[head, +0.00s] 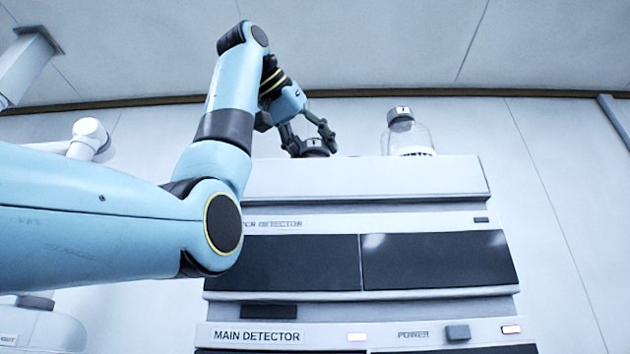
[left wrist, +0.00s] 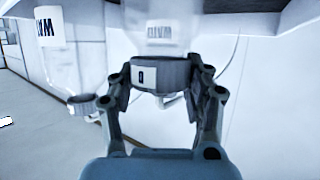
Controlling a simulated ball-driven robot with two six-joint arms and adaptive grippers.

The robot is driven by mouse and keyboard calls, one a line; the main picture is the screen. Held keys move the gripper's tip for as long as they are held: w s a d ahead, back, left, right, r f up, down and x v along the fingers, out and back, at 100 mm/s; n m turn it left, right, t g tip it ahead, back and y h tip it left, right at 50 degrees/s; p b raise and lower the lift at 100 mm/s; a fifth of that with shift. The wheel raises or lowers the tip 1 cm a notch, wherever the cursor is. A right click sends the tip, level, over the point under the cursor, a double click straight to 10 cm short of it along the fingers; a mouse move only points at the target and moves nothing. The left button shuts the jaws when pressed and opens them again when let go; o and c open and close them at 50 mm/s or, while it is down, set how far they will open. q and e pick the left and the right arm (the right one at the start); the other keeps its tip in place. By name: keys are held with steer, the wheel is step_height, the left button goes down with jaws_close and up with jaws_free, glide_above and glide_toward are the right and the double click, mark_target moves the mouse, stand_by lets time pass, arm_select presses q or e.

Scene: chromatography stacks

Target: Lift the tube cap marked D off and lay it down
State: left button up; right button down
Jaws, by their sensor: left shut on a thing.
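My left gripper (head: 309,141) is above the top of the detector stack in the head view. It is shut on a dark tube cap (head: 315,147) with a white label. The cap shows between the fingers in the left wrist view (left wrist: 165,73), where the picture looks upside down. The label mark resembles a D or 0, too small to be sure. A clear bottle (left wrist: 172,35) with a white label lies directly beyond the cap there. I cannot tell whether the cap still touches its neck. My right gripper is out of view.
A second clear bottle (head: 410,138) with a dark cap (head: 400,113) stands to the right on the stack top (head: 400,178). Between it and my gripper the top looks free. In the wrist view, another capped vessel (left wrist: 62,60) shows at left.

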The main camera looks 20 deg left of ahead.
arm_select(q)
steer(key=shift+r, duration=0.45)
step_height(320, 180, up, 3)
steer(key=shift+r+b, duration=0.1)
steer(key=shift+b, duration=0.3)
steer(key=s+d+r, duration=0.3)
steer(key=d+r, duration=0.5)
steer(key=d, duration=0.3)
steer(key=shift+d+p, duration=0.2)
steer(key=shift+p, duration=0.2)
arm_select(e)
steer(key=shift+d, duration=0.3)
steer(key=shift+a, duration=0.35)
arm_select(q)
steer(key=shift+f, duration=0.1)
